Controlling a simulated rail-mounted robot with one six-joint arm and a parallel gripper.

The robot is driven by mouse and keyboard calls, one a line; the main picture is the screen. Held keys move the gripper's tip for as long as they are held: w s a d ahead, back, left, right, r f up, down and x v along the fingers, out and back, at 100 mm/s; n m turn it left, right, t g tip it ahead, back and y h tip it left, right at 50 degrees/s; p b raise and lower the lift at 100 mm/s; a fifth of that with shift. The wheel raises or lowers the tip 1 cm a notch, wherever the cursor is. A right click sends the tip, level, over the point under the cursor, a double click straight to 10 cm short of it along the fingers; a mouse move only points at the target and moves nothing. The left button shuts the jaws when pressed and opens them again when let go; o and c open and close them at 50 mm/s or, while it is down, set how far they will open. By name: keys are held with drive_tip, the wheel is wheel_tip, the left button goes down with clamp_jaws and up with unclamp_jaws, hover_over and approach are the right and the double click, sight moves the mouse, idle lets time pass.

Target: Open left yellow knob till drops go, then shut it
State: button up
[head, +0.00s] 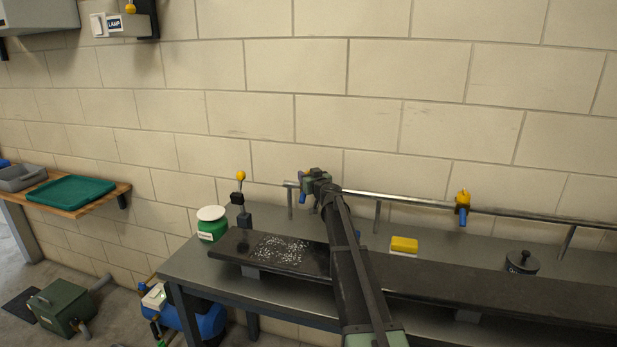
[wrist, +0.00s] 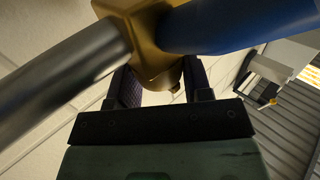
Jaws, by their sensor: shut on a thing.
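My gripper (head: 311,181) is at the left tap, near the left end of the wall pipe. In the wrist view my gripper (wrist: 163,82) has its dark fingers on both sides of a yellow-brass part (wrist: 150,28), shut on it. The pipe (wrist: 60,85) and a blue spout (wrist: 225,22) meet at this part. In the head view my gripper mostly hides the left tap; its blue spout (head: 302,197) shows below. Whitish drops (head: 280,250) lie on the left part of the black board (head: 345,262). Whether water flows cannot be told.
A second yellow tap (head: 463,197) with a blue spout is farther right on the pipe. A yellow ball knob (head: 240,175) tops a black post at the board's left end. A green jar (head: 211,230), yellow block (head: 404,244) and black lidded pot (head: 522,262) stand nearby.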

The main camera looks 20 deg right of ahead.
drive_tip(key=m+g+h, duration=0.1)
drive_tip(key=m+h, duration=0.1)
drive_tip(key=h, duration=0.1)
drive_tip(key=m+g+h, duration=0.1)
drive_tip(key=m+h, duration=0.1)
drive_tip(key=h, duration=0.1)
drive_tip(key=m+h, duration=0.2)
drive_tip(key=h, duration=0.1)
drive_tip(key=shift+w+a+g+h, duration=0.15)
drive_tip(key=shift+a+g+h, duration=0.15)
drive_tip(key=shift+g, duration=0.1)
drive_tip(key=m+g+h, duration=0.5)
drive_tip(key=shift+w+a, duration=0.1)
drive_tip(key=shift+m+g+h, duration=0.3)
drive_tip(key=o, duration=0.9)
drive_tip(key=v, duration=1)
drive_tip(key=shift+s+a, duration=0.25)
drive_tip(key=shift+a, duration=0.05)
